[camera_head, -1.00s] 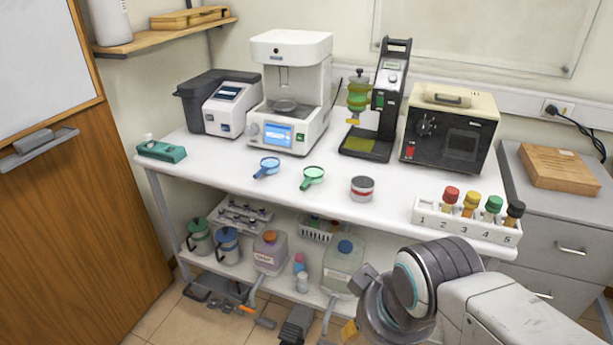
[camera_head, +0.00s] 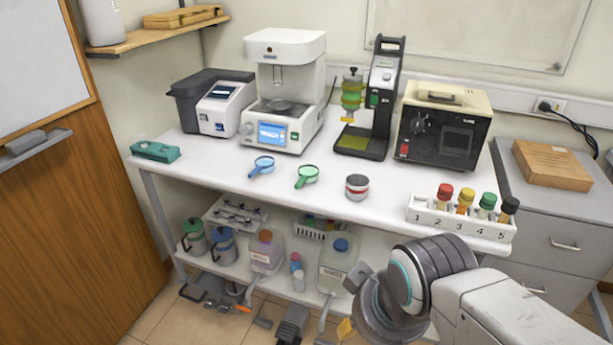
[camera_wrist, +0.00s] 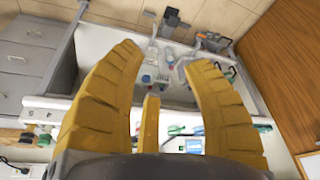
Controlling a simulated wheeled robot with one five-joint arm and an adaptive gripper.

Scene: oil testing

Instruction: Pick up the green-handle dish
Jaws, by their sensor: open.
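The green-handle dish (camera_head: 307,174) lies on the white bench top, near the middle. Its round bowl is at the back right, and its handle points to the front left. My gripper (camera_wrist: 165,58) is open and empty, its yellow fingers spread wide in the wrist view. In the head view only a yellow finger piece (camera_head: 346,328) shows below my dark wrist. My gripper is in front of the bench, well away from the dish and low in the picture.
A blue-handled dish (camera_head: 263,166) lies left of the green one, and a grey-red tin (camera_head: 357,187) stands to its right. A numbered vial rack (camera_head: 460,223) sits at the front right edge. Instruments line the back. A lower shelf (camera_head: 215,268) holds bottles and jugs.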

